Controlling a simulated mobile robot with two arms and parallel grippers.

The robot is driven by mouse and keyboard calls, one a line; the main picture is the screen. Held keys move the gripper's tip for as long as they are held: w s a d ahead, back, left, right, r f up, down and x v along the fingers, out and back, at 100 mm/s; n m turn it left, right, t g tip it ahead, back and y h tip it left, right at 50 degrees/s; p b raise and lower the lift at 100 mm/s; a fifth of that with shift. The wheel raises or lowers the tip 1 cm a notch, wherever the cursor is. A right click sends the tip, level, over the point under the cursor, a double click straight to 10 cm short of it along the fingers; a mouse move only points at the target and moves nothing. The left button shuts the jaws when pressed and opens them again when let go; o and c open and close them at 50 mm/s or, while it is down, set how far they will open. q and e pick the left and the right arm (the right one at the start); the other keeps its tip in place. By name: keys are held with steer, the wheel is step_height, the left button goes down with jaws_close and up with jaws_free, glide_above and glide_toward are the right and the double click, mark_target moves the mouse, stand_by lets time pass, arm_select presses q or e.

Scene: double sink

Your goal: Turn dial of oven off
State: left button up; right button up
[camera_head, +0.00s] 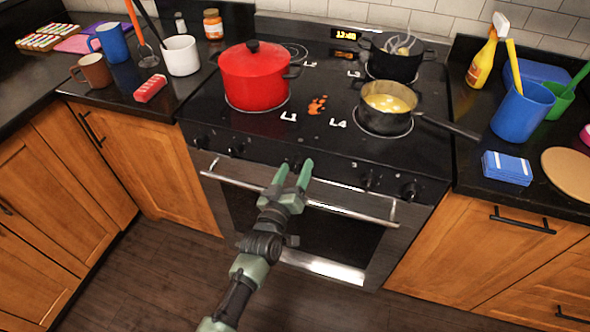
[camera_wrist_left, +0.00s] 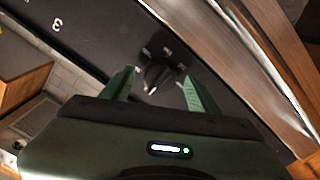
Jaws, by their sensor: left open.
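The oven (camera_head: 330,232) stands in the middle of the head view, with a row of black dials along its front panel. My left gripper (camera_head: 293,170) is open in front of the middle dial (camera_head: 297,162). In the left wrist view this dial (camera_wrist_left: 158,76) shows just beyond and between the two open fingertips (camera_wrist_left: 158,84). Its pale pointer slants toward the lower left of that picture. I cannot tell whether a finger touches it. The dial is partly hidden by the fingers in the head view. My right gripper is in neither view.
The oven's handle bar (camera_head: 345,212) runs below the dials, close to my left gripper. A red pot (camera_head: 254,80), a pan (camera_head: 385,122) with a handle jutting right, and a black pot (camera_head: 396,66) stand on the stove. The floor in front is clear.

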arm_select(q)
steer(key=v, duration=0.7)
steer(key=shift+s, duration=0.25)
steer(key=shift+a, duration=0.1)
steer(key=s+a+f+m+g+y, duration=0.1)
steer(key=s+a+f+g, duration=0.3)
steer(key=f, duration=0.6)
steer(key=s+a+f+m+g+y, duration=0.1)
steer(key=s+f, duration=0.4)
steer(key=f, duration=0.5)
steer(key=s+a+f+m+g+y, duration=0.1)
steer(key=s+a+f+g, duration=0.3)
steer(key=f, duration=0.6)
steer(key=s+a+f+g+y, duration=0.1)
steer(key=s+a+f, duration=0.3)
steer(key=s, duration=0.7)
steer(key=s+a+f+m+g, duration=0.1)
steer(key=s+a+f+g, duration=0.2)
steer(key=s+f, duration=0.5)
steer(key=s+a+f+m+g+y, duration=0.1)
steer(key=s+a+f+g, duration=0.2)
steer(key=s, duration=1.1)
step_height(320, 180, down, 3)
steer(key=shift+s+a+r+y, duration=0.15)
steer(key=shift+a+y, duration=0.15)
steer(key=shift+a, duration=0.65)
